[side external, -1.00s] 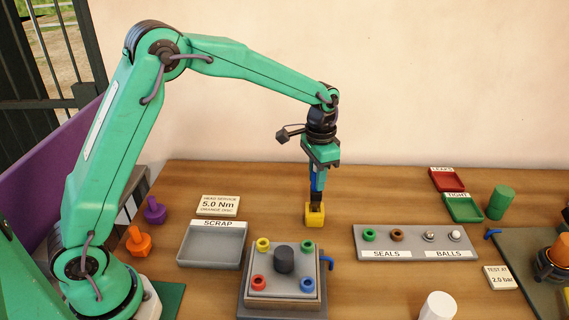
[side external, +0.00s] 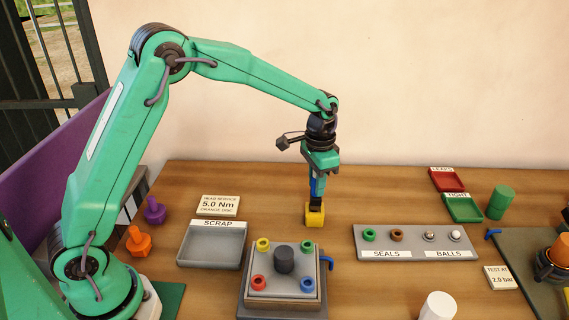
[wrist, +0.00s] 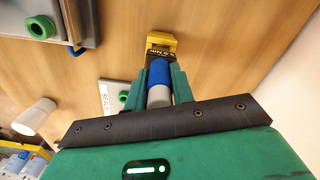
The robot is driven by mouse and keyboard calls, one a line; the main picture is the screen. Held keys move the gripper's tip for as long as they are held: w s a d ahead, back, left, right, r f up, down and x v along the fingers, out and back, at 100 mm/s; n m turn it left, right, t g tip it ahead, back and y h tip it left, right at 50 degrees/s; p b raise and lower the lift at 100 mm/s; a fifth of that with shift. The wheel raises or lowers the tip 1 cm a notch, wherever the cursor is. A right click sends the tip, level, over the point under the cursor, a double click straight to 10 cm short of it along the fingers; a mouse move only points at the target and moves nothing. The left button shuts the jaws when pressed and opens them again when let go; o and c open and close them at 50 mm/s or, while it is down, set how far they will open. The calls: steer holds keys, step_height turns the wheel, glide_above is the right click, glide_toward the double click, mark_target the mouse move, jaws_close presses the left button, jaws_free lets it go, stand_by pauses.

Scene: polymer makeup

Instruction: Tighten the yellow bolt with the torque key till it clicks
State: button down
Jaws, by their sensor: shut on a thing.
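My gripper (side external: 317,186) is shut on the torque key (side external: 315,215), which hangs upright with its yellow head down, behind the block fixture. In the wrist view the key (wrist: 159,72) shows a blue and grey shaft between my green fingers (wrist: 158,92) and a yellow head with a dark printed band. I cannot tell whether the head touches the table. The yellow bolt (side external: 263,244) sits at the back left corner of the square block (side external: 284,292), apart from the key. Green, red and blue bolts sit at its other corners, around a dark central cylinder (side external: 284,260).
A grey scrap tray (side external: 212,262) stands left of the block, with orange (side external: 139,241) and purple (side external: 155,209) pieces beyond it. The seals and balls tray (side external: 416,242) lies to the right. A white cylinder (side external: 438,306) stands at the front. Table behind the block is mostly clear.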

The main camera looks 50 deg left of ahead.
steer(key=shift+f, duration=0.75)
steer(key=c, duration=1.1)
jaws_free()
steer(key=shift+r, duration=0.15)
step_height(320, 180, up, 7)
steer(key=shift+r, duration=0.2)
steer(key=shift+r, duration=0.15)
